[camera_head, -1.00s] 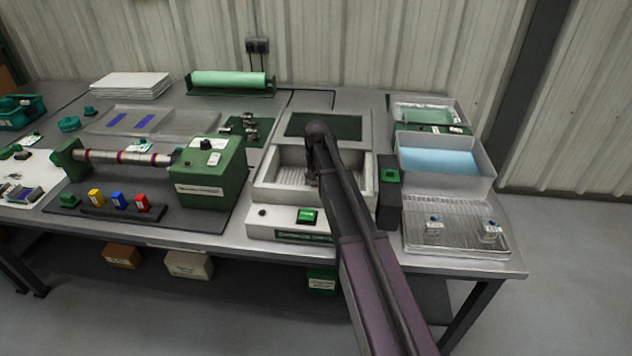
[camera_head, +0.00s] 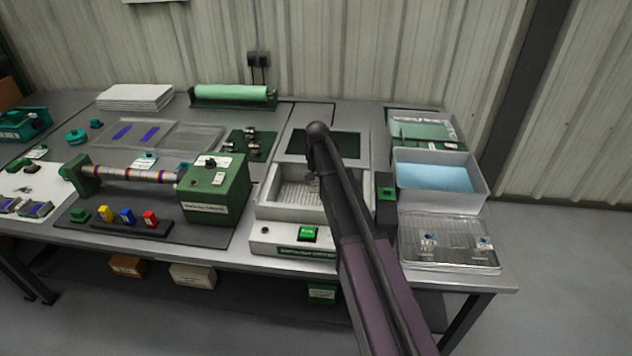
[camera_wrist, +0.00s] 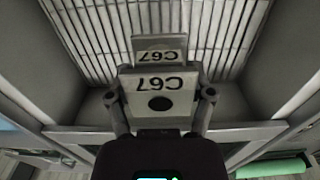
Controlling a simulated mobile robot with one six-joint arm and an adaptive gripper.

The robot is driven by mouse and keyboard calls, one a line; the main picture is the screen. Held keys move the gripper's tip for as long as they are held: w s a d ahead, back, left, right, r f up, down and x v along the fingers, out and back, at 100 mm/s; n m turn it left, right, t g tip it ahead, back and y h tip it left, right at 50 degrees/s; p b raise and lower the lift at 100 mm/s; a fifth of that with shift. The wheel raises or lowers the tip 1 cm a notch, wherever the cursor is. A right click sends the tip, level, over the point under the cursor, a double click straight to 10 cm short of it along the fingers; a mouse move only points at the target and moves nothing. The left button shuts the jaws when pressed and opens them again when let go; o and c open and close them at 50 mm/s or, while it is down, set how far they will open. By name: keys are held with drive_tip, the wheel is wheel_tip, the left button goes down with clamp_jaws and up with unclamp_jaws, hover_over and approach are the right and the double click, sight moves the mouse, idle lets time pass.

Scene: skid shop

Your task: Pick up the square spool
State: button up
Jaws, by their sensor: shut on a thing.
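In the wrist view, the square spool (camera_wrist: 160,105) has pale square flanges marked C67, printed upside down, and a dark round hole in the nearer one. My gripper (camera_wrist: 163,97) is shut on it, with a finger at each side of the nearer flange. The spool is over a white ribbed basin (camera_wrist: 240,30); I cannot tell if it touches the ribs. In the head view, my arm hangs over the same basin (camera_head: 289,196), and I cannot make out the spool there.
A green-buttoned panel (camera_head: 291,240) fronts the basin. On the right are a tub of blue liquid (camera_head: 438,208) and a wire-rack tray (camera_head: 460,258). A green winding machine (camera_head: 214,195) stands left. A green roll (camera_head: 232,92) lies at the back.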

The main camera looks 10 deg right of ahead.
drive_tip(key=shift+r+p, duration=0.85)
drive_tip(key=shift+r, duration=0.3)
drive_tip(key=shift+r, duration=0.1)
wheel_tip(320, 180, up, 20)
drive_tip(key=p, duration=1.9)
drive_tip(key=shift+f+p, duration=0.25)
drive_tip(key=shift+p, duration=0.05)
